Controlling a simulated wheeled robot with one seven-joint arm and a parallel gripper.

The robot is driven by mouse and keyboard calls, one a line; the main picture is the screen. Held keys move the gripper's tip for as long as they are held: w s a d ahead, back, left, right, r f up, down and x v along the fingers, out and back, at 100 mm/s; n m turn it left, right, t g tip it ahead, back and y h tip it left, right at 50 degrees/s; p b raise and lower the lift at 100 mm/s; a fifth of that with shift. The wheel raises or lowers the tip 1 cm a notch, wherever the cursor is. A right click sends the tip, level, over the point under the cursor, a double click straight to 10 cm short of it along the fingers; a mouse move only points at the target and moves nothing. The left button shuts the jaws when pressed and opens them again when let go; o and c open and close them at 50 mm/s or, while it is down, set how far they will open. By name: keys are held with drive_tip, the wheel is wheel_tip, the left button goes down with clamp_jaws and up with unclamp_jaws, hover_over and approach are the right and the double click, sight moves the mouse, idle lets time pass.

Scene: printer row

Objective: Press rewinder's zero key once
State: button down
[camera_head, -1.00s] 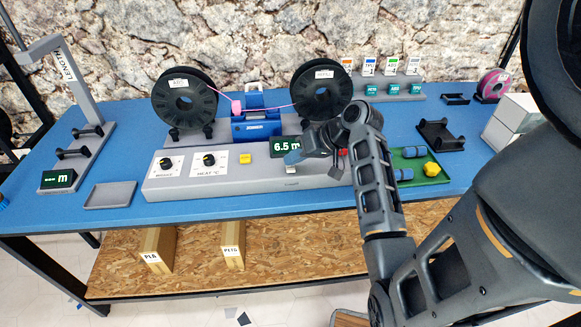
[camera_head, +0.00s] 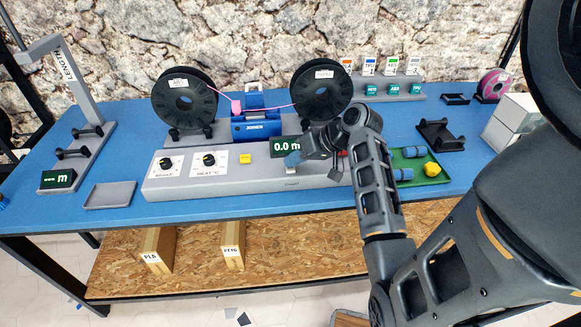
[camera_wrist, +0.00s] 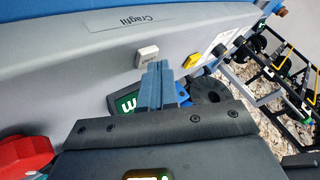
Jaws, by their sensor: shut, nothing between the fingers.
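The rewinder (camera_head: 240,182) is a long grey console on the blue bench, with two black spools behind it. Its display (camera_head: 283,146) reads 0.0 m. The small whitish zero key (camera_wrist: 147,57) shows just past my fingertips in the wrist view; it carries small lettering too small to read. My gripper (camera_wrist: 158,68) is shut and empty, its blue fingers together. The fingertips are very close to the key; I cannot tell whether they touch it. In the head view my gripper (camera_head: 292,159) is in front of the display, partly covering its right side.
Left of the display are a yellow button (camera_head: 245,158), a heat dial (camera_head: 209,159) and a brake dial (camera_head: 166,163). A red part (camera_wrist: 25,152) is near my gripper in the wrist view. A green tray (camera_head: 432,177) lies to the right, behind my arm.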

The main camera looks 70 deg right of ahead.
sight(294, 168)
drive_tip(key=shift+r, duration=0.15)
drive_tip(key=shift+r+p, duration=0.65)
drive_tip(key=shift+p, duration=0.3)
wheel_tip(294, 168, up, 5)
drive_tip(key=p, duration=0.5)
idle(0.6)
